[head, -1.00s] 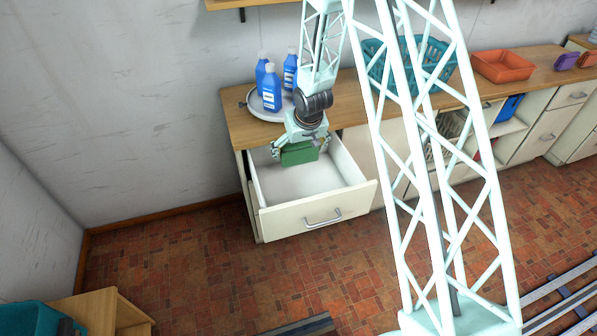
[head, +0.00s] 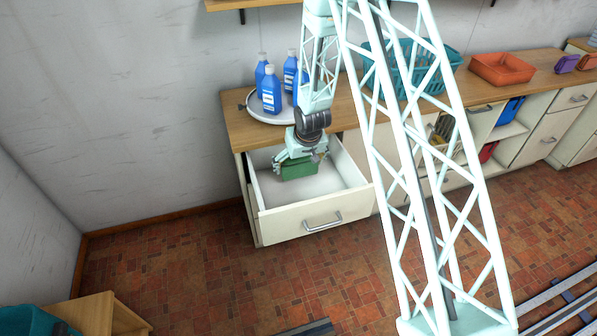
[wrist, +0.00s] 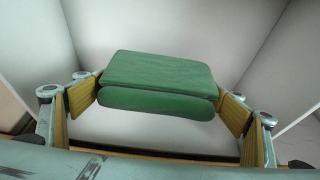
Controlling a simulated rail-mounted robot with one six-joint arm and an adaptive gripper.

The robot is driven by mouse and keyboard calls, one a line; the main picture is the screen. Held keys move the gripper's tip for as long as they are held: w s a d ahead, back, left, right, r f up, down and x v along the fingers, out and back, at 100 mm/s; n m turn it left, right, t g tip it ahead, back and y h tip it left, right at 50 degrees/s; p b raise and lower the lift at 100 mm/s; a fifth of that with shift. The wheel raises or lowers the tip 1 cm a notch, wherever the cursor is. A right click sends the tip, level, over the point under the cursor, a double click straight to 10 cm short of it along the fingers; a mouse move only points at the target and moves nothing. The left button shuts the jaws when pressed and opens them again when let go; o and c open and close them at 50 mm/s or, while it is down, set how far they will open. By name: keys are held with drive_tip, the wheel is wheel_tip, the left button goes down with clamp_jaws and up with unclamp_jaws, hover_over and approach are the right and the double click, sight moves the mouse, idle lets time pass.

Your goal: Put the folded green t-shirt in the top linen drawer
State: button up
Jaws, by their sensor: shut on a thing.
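The folded green t-shirt (head: 298,170) is held by my gripper (head: 299,165) inside the open top linen drawer (head: 318,215). In the wrist view the green t-shirt (wrist: 160,85) lies flat between the two yellow-padded fingers of my gripper (wrist: 160,108), one at each end. The white drawer floor (wrist: 160,135) and walls surround it. I cannot tell whether the shirt touches the drawer floor. The drawer is pulled out from the cabinet and otherwise looks empty.
Several blue bottles (head: 270,90) stand on a round tray (head: 262,108) on the wooden counter (head: 235,125) above the drawer. A teal basket (head: 445,70) and an orange bin (head: 502,68) stand further right. Open floor lies in front.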

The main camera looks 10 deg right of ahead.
sight(301, 162)
drive_tip(key=shift+f+b, duration=0.3)
drive_tip(key=shift+f, duration=1.25)
drive_tip(key=shift+f, duration=0.2)
drive_tip(key=o, duration=0.8)
drive_tip(key=shift+o, duration=0.2)
drive_tip(key=shift+r, duration=0.2)
drive_tip(key=shift+p+v, duration=1.25)
drive_tip(key=shift+v, duration=4.75)
drive_tip(key=shift+r, duration=0.1)
